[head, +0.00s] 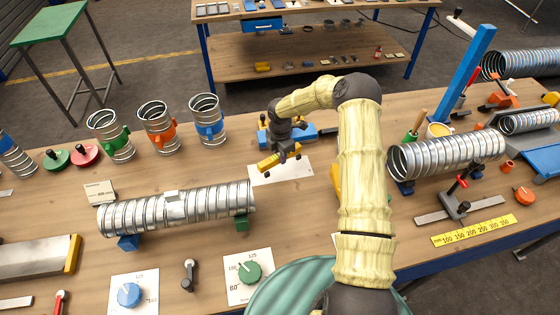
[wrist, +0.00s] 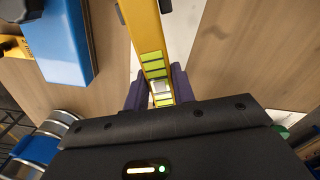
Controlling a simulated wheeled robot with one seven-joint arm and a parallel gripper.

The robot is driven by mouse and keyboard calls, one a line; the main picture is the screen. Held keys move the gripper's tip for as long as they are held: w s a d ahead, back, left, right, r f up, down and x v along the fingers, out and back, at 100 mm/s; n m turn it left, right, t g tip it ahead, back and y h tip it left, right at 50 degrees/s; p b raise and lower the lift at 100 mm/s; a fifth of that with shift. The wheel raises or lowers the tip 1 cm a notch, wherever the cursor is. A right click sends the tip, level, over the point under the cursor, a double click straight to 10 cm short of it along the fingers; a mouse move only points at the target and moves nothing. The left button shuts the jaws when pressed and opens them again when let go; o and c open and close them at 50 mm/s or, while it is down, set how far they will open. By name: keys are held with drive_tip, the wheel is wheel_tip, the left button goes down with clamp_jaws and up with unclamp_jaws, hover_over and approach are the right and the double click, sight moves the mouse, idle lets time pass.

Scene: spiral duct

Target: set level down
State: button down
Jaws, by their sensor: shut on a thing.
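The level is a yellow bar with green vials, shown small in the head view (head: 269,163) and close up in the wrist view (wrist: 150,42). My gripper (head: 283,154) is shut on it, with a dark finger on each side in the wrist view (wrist: 158,92). The level is over or beside the upper left part of a white sheet (head: 292,174) on the workbench (head: 60,210). I cannot tell whether the level touches the surface.
A blue tool (head: 303,134) lies just behind the level. Collared duct pieces (head: 207,118) stand to the left. A long spiral duct (head: 178,208) rests on blocks in front left, another (head: 447,156) at right. Bare wood lies between the sheet and the left duct.

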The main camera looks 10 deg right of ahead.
wheel_tip(320, 180, down, 3)
drive_tip(key=shift+f+p, duration=0.1)
drive_tip(key=shift+p, duration=0.65)
drive_tip(key=shift+f, duration=0.25)
drive_tip(key=shift+f, duration=0.2)
drive_tip(key=c, duration=1.2)
unclamp_jaws()
drive_tip(key=shift+o, duration=0.2)
drive_tip(key=shift+r, duration=0.15)
wheel_tip(320, 180, up, 12)
drive_tip(key=b, duration=0.4)
